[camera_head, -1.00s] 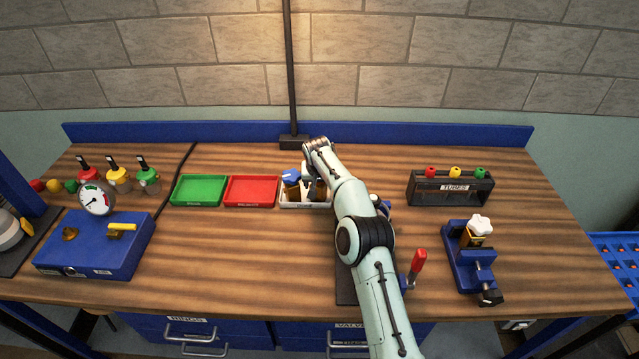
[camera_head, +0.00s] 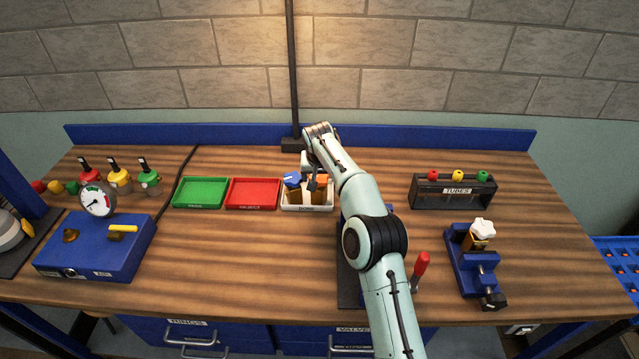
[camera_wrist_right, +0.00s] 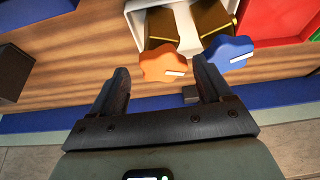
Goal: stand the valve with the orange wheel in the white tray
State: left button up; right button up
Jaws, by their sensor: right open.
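The valve with the orange wheel (camera_head: 323,179) stands in the white tray (camera_head: 306,208), beside a valve with a blue wheel (camera_head: 291,178). In the right wrist view the orange wheel (camera_wrist_right: 165,62) is just beyond my fingertips, with its brass body (camera_wrist_right: 160,24) in the tray (camera_wrist_right: 137,22). The blue wheel (camera_wrist_right: 228,53) is close on its right there. My right gripper (camera_head: 314,182) is over the tray; in the wrist view its fingers (camera_wrist_right: 163,80) are apart with nothing between them. My left gripper is not in view.
A red tray (camera_head: 253,193) and a green tray (camera_head: 200,192) stand left of the white one. A tube rack (camera_head: 453,190) and a blue vise holding a white-wheeled valve (camera_head: 482,228) are to the right. A red-handled tool (camera_head: 421,265) stands near my forearm.

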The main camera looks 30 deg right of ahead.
jog(key=v, duration=0.4)
jog(key=shift+a+r, duration=0.1)
jog(key=shift+r, duration=0.15)
jog(key=shift+f, duration=0.1)
